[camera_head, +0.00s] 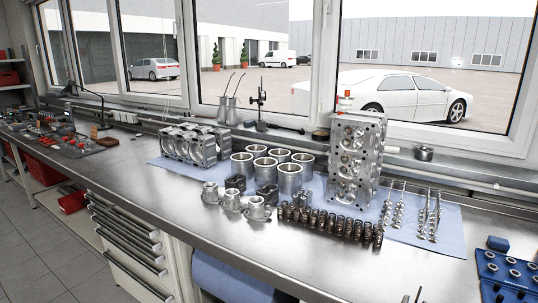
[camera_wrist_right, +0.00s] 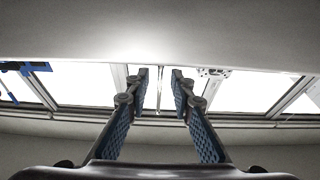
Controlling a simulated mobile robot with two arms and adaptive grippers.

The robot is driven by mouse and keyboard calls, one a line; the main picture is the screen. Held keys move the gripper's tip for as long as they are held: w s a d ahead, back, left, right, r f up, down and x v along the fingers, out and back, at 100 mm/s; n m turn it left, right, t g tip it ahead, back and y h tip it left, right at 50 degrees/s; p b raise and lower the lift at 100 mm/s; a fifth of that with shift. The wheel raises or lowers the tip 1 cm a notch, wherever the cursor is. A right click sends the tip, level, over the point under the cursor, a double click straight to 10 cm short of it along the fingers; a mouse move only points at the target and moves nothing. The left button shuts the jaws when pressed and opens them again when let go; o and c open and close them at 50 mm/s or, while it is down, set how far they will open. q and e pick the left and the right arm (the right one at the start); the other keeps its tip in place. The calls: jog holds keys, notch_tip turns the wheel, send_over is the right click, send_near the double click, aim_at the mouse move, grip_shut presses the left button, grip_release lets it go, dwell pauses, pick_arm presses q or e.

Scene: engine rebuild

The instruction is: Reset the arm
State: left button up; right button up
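My right gripper (camera_wrist_right: 160,92) shows in the right wrist view. Its two blue-padded fingers are apart with nothing between them. Behind them are the bright windows and a pale, plain surface, well away from the fingertips. In the head view I see no clear gripper; only small dark tips (camera_head: 412,297) show at the bottom edge, and I cannot tell what they are. My left gripper is not in view.
The steel workbench (camera_head: 140,185) holds an engine block (camera_head: 190,146), several cylinder liners (camera_head: 289,180), an upright cylinder head (camera_head: 352,160), springs (camera_head: 330,222) and valves (camera_head: 430,215) on blue cloth (camera_head: 455,240). The front left of the bench is clear.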

jog(key=shift+p, duration=0.35)
grip_shut()
dwell(0.6)
notch_tip(320, 180, up, 9)
jog(key=p, duration=1)
jog(key=shift+r, duration=0.1)
